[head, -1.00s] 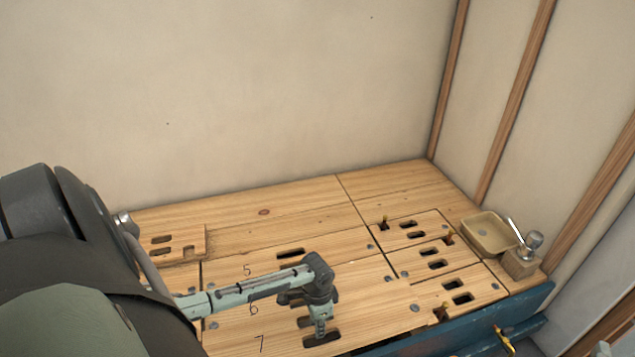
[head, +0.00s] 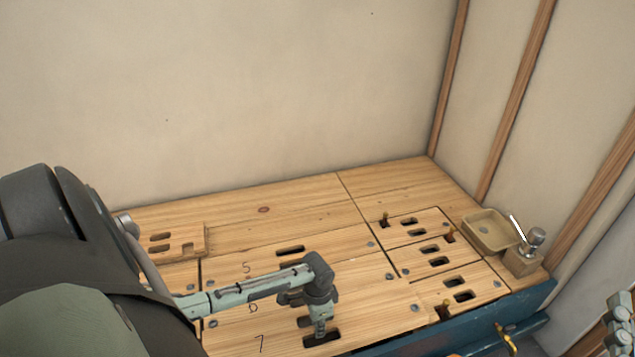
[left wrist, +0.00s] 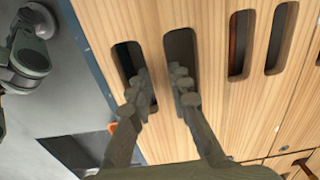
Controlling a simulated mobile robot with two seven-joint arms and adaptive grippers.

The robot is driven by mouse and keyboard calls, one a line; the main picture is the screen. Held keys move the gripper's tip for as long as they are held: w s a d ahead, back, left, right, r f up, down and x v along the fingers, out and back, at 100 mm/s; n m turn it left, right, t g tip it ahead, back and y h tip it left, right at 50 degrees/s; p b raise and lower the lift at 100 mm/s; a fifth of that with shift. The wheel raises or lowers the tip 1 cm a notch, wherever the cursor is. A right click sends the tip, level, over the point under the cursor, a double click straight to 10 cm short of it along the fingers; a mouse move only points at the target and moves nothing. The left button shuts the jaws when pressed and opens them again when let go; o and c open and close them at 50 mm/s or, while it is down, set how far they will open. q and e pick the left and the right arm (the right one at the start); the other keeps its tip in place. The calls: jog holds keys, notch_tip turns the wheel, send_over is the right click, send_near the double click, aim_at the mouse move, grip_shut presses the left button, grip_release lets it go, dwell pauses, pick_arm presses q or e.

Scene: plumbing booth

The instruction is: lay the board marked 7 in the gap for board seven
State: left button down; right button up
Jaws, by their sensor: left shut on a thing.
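The board marked 7 (head: 262,343) lies at the front of the wooden deck in the head view, beside the board marked 6. It looks about level with the deck; I cannot tell whether it is fully seated. My left gripper (head: 320,334) comes down over its slot. In the left wrist view, the left gripper's fingers (left wrist: 165,90) reach into two neighbouring slots and are shut on the wood between them. The gap itself is covered or hidden. Part of what looks like my right gripper (head: 621,322) shows at the right edge; its jaws are unclear.
A blue beam (head: 525,306) runs along the deck's front right edge. Slotted boards with brass-coloured catches lie at right. A tan tray (head: 484,229) and a small wooden block with a metal fitting (head: 523,260) stand at the right end. A loose-looking slotted board (head: 180,243) lies at left.

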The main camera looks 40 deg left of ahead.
jog(key=shift+s+a+r, duration=0.15)
jog(key=shift+r, duration=0.4)
pick_arm(q)
jog(key=shift+p, duration=0.85)
pick_arm(e)
jog(key=shift+r, duration=0.7)
pick_arm(q)
jog(key=shift+f, duration=0.25)
pick_arm(e)
jog(key=shift+f, duration=0.1)
pick_arm(q)
jog(key=shift+f+b, duration=0.45)
jog(key=shift+f, duration=0.2)
pick_arm(e)
jog(key=shift+f, duration=0.3)
pick_arm(q)
jog(key=shift+f, duration=0.35)
pick_arm(e)
jog(key=shift+f, duration=0.15)
pick_arm(q)
jog(key=shift+f+b, duration=0.3)
jog(key=shift+f, duration=0.05)
pick_arm(e)
jog(key=shift+f, duration=0.15)
pick_arm(q)
jog(key=shift+p, duration=0.35)
pick_arm(e)
jog(key=shift+r, duration=0.3)
